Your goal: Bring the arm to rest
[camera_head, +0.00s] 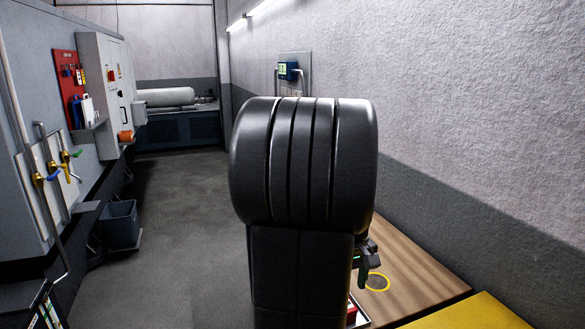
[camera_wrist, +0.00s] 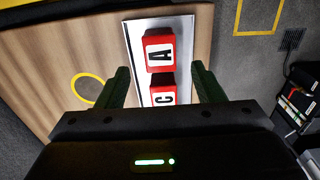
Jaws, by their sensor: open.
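My arm fills the middle of the head view as a large dark link. My gripper (camera_head: 366,268) shows only in part behind it, over the wooden bench top (camera_head: 415,275). In the wrist view my gripper (camera_wrist: 160,84) has its two dark green fingers apart. A white tray (camera_wrist: 134,50) lies on the bench between and beyond the fingers. The gripper body hides the lower part of the scene. Whether a finger touches a block is not clear, but the fingers stand on either side of the C block.
A yellow ring mark (camera_head: 377,282) is on the bench left of the tray in the wrist view. A yellow surface (camera_head: 470,314) is at the lower right. A grey bin (camera_head: 121,224) and wall valves (camera_head: 55,170) stand left. The grey floor (camera_head: 185,220) is clear.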

